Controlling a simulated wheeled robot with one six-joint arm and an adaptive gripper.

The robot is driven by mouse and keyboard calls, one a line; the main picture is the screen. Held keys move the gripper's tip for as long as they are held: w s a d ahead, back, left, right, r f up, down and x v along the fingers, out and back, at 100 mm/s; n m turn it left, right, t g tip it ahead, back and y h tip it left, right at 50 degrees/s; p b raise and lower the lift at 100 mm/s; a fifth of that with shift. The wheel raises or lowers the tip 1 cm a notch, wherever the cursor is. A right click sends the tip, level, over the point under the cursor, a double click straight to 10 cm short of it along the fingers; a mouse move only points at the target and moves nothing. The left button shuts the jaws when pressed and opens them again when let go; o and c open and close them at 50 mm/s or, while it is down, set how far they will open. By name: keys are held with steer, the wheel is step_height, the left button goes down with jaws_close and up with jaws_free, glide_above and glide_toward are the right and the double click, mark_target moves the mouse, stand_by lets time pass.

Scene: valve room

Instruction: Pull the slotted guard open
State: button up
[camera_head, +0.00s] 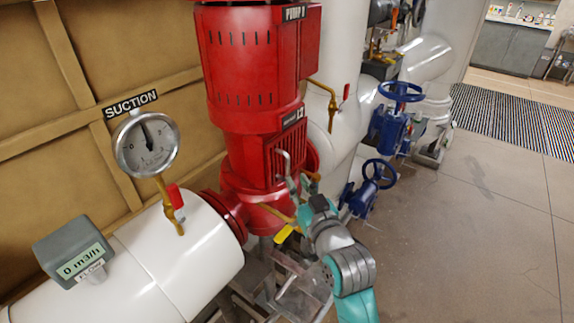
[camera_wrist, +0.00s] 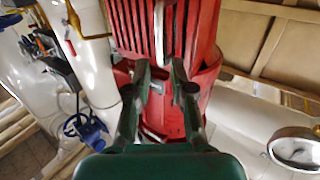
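The slotted guard (camera_head: 262,148) is a red panel with vertical slots on the lower body of the red pump. It looks flush with the pump. In the wrist view the slotted guard (camera_wrist: 135,28) fills the top middle, with a pale metal bar handle (camera_wrist: 159,28) running down its front. The handle also shows in the head view (camera_head: 285,163). My gripper (camera_head: 298,184) is in front of the guard near the handle's lower end. In the wrist view my gripper (camera_wrist: 160,82) has its two fingers apart, with the handle's lower end appearing between their tips. Contact cannot be told.
A suction gauge (camera_head: 146,144) and a white pipe (camera_head: 190,250) stand left of the pump. Two blue valve wheels (camera_head: 400,91) are at the right. The floor (camera_head: 470,230) at the right is clear.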

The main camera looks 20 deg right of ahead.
mark_target(288, 167)
steer(key=w, duration=0.8)
steer(key=shift+a, duration=0.15)
jaws_close()
